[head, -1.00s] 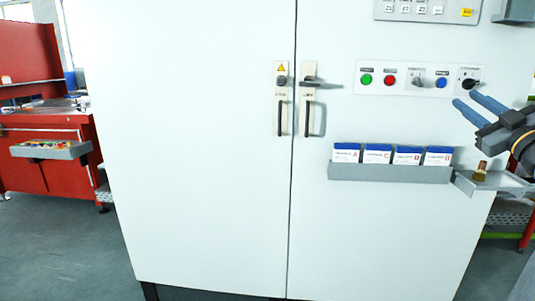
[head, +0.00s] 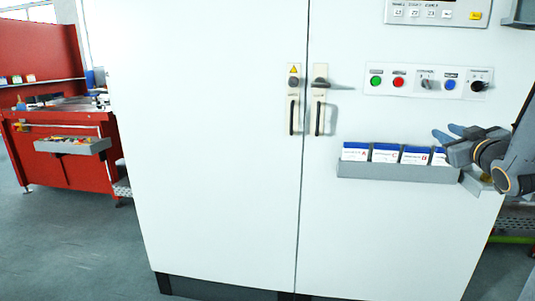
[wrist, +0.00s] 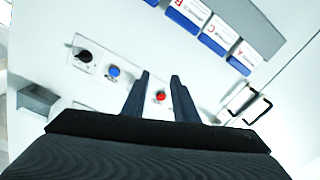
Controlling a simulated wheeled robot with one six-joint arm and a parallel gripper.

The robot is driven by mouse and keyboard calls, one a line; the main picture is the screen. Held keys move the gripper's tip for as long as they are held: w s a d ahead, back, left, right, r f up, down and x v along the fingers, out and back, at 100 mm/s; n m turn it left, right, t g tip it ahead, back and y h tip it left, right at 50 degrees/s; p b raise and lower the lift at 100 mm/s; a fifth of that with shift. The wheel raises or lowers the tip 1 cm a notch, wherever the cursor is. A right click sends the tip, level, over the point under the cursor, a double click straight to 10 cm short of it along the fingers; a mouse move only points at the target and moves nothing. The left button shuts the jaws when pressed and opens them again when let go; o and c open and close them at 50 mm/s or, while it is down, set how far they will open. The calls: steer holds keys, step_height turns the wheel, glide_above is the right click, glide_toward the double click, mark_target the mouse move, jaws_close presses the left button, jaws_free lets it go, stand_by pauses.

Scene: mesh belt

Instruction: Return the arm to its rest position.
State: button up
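My gripper (head: 443,130) is at the right of the head view, in front of the white cabinet, below the button panel and above the right end of the grey card holder. The wrist view also shows my gripper (wrist: 161,80), with its two dark blue fingers apart and nothing held between them. A red button (wrist: 160,96) shows in the gap behind them, on the cabinet face. My arm comes in from the right edge of the head view.
The white cabinet (head: 215,150) fills the middle, with two door handles (head: 319,105). Its panel (head: 425,82) carries buttons and knobs. The card holder (head: 395,171) juts out below. A red workbench (head: 60,150) stands at the left. Grey floor (head: 75,245) is clear at the lower left.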

steer(key=s+a+f+m+g+y+p, duration=0.1)
steer(key=s+a+f+m+g, duration=0.2)
steer(key=a+f+g, duration=0.95)
steer(key=s+a+f+g+y, duration=0.1)
steer(key=s+a+f, duration=0.3)
steer(key=s+a, duration=0.3)
steer(key=s+a+f+g+y, duration=0.1)
steer(key=s+a+f+g, duration=0.1)
steer(key=s+a, duration=0.5)
steer(key=s+a+f+g+p, duration=0.1)
steer(key=s+a+f+g, duration=0.1)
steer(key=s+a+f, duration=0.3)
steer(key=shift+s+a+f+n+y, duration=0.3)
steer(key=shift+s+a+f+y, duration=0.1)
steer(key=shift+s+a, duration=0.7)
steer(key=shift+w+a, duration=0.1)
steer(key=shift+w, duration=0.05)
